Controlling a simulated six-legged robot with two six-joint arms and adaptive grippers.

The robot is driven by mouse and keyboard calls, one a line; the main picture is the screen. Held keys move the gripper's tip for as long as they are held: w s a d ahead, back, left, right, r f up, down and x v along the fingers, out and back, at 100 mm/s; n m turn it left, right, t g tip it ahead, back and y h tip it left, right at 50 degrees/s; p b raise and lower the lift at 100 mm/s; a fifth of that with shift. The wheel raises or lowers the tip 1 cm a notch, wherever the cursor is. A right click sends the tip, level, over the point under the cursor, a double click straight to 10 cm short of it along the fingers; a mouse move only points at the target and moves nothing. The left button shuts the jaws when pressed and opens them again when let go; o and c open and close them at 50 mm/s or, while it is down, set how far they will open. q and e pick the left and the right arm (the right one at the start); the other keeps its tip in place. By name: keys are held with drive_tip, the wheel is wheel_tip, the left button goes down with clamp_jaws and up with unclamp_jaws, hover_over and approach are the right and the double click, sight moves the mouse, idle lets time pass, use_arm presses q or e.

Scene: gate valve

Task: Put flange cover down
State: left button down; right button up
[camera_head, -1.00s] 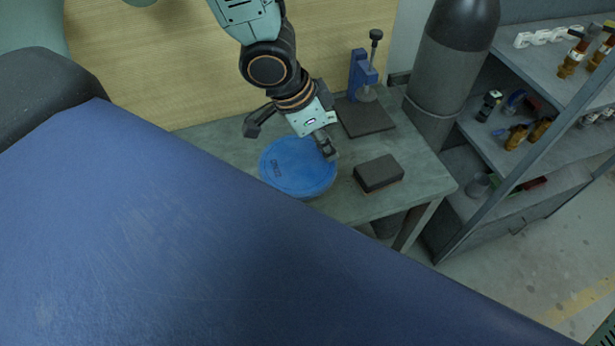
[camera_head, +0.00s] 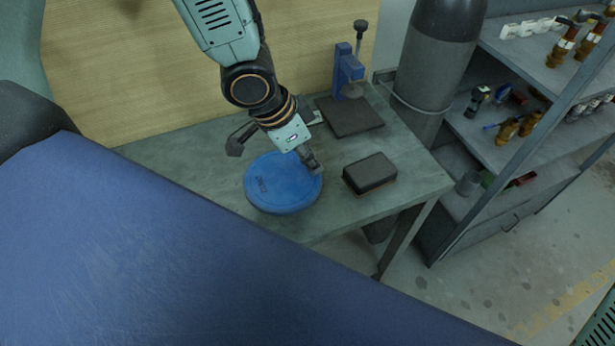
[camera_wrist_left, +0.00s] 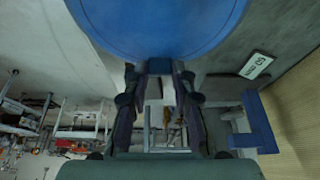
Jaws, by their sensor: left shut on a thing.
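The flange cover is a round blue disc (camera_head: 278,188) at the workbench's left part in the head view. My left gripper (camera_head: 309,160) is shut on its far right rim. In the left wrist view, the blue disc (camera_wrist_left: 158,25) fills the top middle, with its edge at the fingertips (camera_wrist_left: 158,68). The disc looks about level, over or on the grey workbench (camera_head: 345,212); I cannot tell whether its underside touches. My right gripper is not in view.
A dark block (camera_head: 370,173) lies right of the disc. A blue stand on a dark base (camera_head: 350,116) is behind it. A grey cylinder (camera_head: 436,65) and shelves (camera_head: 505,150) stand at right. A large blue surface (camera_head: 150,240) hides the lower left.

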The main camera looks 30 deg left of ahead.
sight(308, 171)
use_arm(q)
drive_tip(key=shift+d+f, duration=0.3)
drive_tip(key=shift+f, duration=0.15)
drive_tip(key=shift+f+b, duration=0.25)
drive_tip(key=shift+b, duration=0.15)
drive_tip(key=f, duration=0.1)
drive_tip(key=f+b, duration=0.2)
drive_tip(key=shift+a+f, duration=0.1)
drive_tip(key=shift+a, duration=0.15)
drive_tip(key=shift+d, duration=0.25)
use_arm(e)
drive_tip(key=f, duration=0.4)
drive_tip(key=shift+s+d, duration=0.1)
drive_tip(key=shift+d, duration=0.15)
use_arm(q)
drive_tip(key=c, duration=1.6)
unclamp_jaws()
drive_tip(key=shift+b, duration=0.3)
drive_tip(key=o, duration=0.3)
drive_tip(key=shift+a, duration=0.2)
drive_tip(key=shift+o, duration=1)
drive_tip(key=shift+d, duration=0.1)
